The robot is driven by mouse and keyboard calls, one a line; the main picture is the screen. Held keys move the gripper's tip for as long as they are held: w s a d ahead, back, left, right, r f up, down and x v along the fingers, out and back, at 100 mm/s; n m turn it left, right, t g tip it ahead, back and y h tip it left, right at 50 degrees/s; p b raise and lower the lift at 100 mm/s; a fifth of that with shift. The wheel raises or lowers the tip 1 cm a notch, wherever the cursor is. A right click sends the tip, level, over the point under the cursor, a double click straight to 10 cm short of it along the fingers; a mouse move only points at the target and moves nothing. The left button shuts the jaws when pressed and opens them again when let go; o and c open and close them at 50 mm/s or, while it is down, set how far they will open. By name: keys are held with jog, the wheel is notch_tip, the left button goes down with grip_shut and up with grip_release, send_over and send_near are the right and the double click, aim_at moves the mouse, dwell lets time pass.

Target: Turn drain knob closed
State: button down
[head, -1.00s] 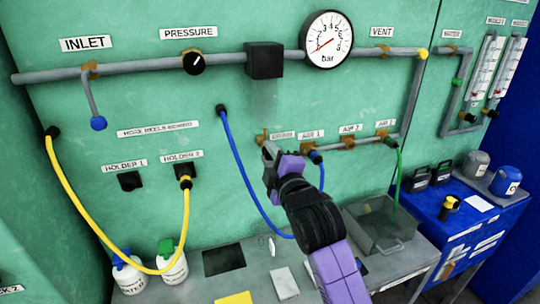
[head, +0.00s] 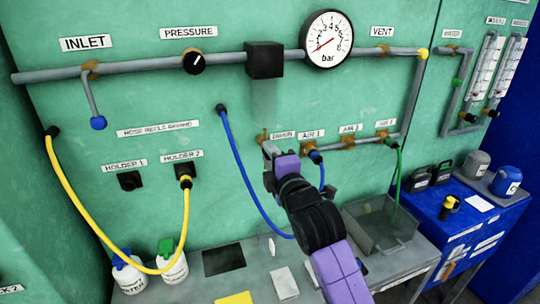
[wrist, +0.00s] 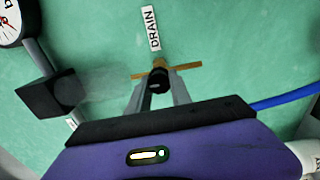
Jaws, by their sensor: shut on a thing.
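The drain knob (wrist: 158,80) is a small dark round piece in the wrist view, in front of a brass crossbar (wrist: 188,68) under the DRAIN label (wrist: 151,28). The two grey fingers of my gripper (wrist: 158,92) are on either side of the knob and shut on it. In the head view my gripper (head: 269,151) is at the green wall just below the DRAIN label (head: 283,135). It hides most of the knob there; a bit of brass (head: 264,137) shows above it.
The AIR 1 outlet (head: 314,155) with a blue hose is close to the right of my gripper. A grey basin (head: 380,225) stands on the bench below. The pressure gauge (head: 329,39) is above.

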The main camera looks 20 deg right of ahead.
jog(key=c, duration=1.2)
grip_release()
jog(key=shift+o, duration=0.2)
jog(key=shift+s, duration=0.1)
jog(key=s+b, duration=0.1)
jog(key=s, duration=0.6)
jog(key=shift+s+b, duration=0.35)
